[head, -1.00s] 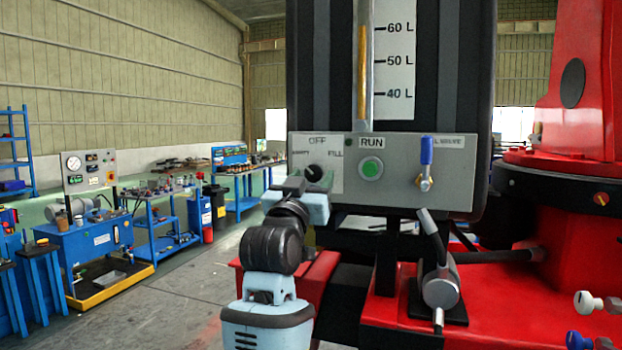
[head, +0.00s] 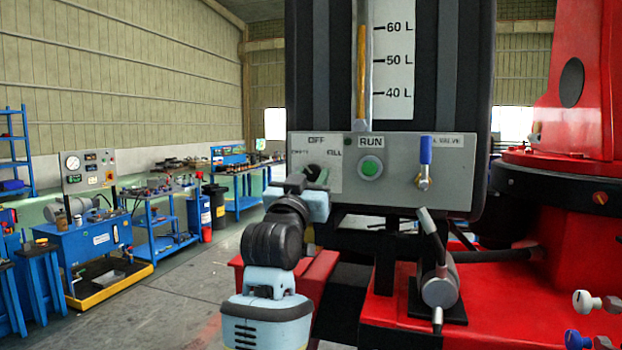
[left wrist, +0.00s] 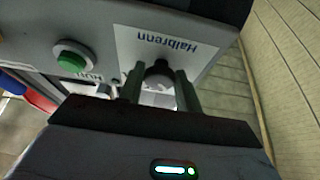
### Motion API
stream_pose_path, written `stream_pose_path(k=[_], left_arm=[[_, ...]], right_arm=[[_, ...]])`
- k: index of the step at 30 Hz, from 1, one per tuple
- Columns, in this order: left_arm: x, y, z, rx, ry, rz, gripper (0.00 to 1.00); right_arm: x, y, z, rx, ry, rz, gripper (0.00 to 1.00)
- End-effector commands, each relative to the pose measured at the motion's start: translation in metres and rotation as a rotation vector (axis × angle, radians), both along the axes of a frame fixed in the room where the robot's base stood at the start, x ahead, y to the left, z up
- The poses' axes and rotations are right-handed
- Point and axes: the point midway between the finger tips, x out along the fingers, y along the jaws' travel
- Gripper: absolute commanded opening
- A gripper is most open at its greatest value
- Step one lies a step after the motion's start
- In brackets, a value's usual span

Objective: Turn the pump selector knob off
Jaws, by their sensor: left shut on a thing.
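The pump selector knob (head: 312,171) is a small black knob on a white plate (head: 334,174) at the left of the grey control panel. The plate reads OFF above the knob and FILL to its right; a left label is partly covered. My left gripper (head: 318,178) reaches the knob from below left and hides most of it. In the left wrist view the dark knob (left wrist: 158,75) sits between the two fingers of my left gripper (left wrist: 160,88), which is shut on it. Which way the knob points cannot be told.
Right of the knob are a green RUN button (head: 370,168) and a blue-handled valve lever (head: 425,152). A black tank with a level gauge (head: 362,60) rises above the panel. Red machinery (head: 560,250) fills the right side. Open floor and blue workbenches lie at left.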

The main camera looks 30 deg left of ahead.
Motion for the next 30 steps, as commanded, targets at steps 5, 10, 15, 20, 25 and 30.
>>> stream_pose_path(k=[5,10,15,20,25,30], left_arm=[[-0.0002,0.0017,-0.0005,0.077,0.02,0.004,0.11],[-0.0006,0.0029,0.0,0.198,0.049,0.004,0.11],[-0.0008,0.0041,0.0003,0.341,0.084,0.005,0.11],[-0.001,0.005,0.0006,0.468,0.115,0.004,0.11],[-0.001,0.0057,0.0007,0.584,0.144,0.003,0.11],[-0.0009,0.0057,0.0012,0.669,0.164,0.002,0.11]], right_arm=[[-0.0003,-0.0001,-0.0002,0.0,0.001,0.0,1.0],[-0.0004,-0.0002,-0.0004,0.0,0.001,0.0,1.0],[-0.0006,-0.0002,-0.0005,-0.001,0.002,0.001,1.0],[-0.0007,-0.0003,-0.0006,-0.001,0.002,0.001,1.0],[-0.0008,-0.0004,-0.0007,-0.001,0.002,0.001,1.0],[-0.001,-0.0004,-0.0007,-0.001,0.003,0.001,1.0]])
